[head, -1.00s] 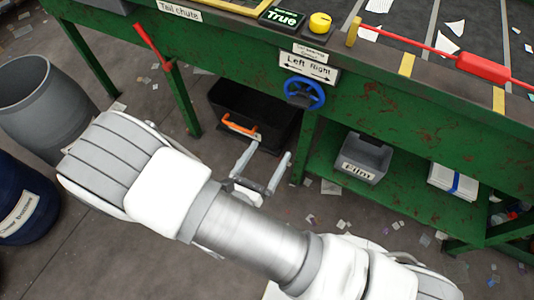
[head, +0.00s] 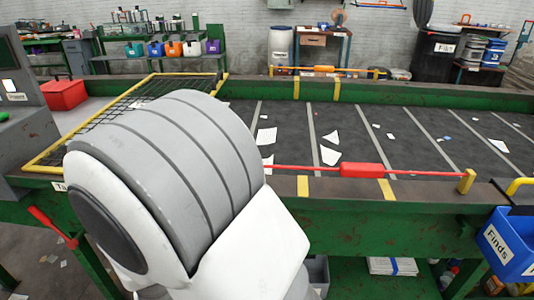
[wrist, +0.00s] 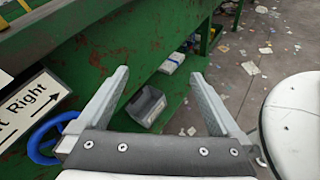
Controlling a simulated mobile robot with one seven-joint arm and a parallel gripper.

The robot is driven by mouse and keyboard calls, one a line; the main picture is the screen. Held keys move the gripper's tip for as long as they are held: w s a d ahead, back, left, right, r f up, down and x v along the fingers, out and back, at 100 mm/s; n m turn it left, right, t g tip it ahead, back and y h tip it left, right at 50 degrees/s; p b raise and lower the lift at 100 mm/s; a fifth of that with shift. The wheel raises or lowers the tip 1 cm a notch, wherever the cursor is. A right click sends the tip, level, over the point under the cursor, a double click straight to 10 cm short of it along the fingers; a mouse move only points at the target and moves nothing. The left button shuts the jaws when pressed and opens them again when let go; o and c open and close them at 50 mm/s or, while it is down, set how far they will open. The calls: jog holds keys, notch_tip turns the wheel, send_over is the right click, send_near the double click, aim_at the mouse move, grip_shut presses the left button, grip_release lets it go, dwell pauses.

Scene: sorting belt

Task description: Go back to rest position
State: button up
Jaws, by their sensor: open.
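My gripper (wrist: 160,98) shows in the wrist view with its two grey fingers spread apart and nothing between them. It is in front of the green side of the sorting belt frame (wrist: 120,45). In the head view my arm's large white and grey joint fills the lower left middle, and the gripper itself is hidden. The dark belt (head: 400,130) lies beyond the arm, with several paper scraps on it.
A blue wheel (wrist: 47,142) and a "Left Right" sign (wrist: 30,105) are left of the gripper. A grey bin (wrist: 146,104) sits on the lower shelf. A blue "Finds" bin (head: 508,245) hangs at the right. A red bar (head: 360,170) runs along the belt's near edge.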

jog(key=s+d+r+m+g+y, duration=0.35)
jog(key=d+r+m, duration=0.2)
jog(key=m, duration=0.25)
jog(key=s+d+r+m+g+y, duration=0.25)
jog(key=d+r+m+y, duration=0.25)
jog(key=d+m, duration=0.3)
notch_tip(320, 180, up, 19)
jog(key=m+t+y+p, duration=0.3)
jog(key=m+p, duration=0.3)
jog(key=p, duration=0.6)
jog(key=shift+s+a+p, duration=0.15)
jog(key=shift+s+p, duration=0.2)
jog(key=shift+s, duration=0.1)
jog(key=shift+a, duration=0.1)
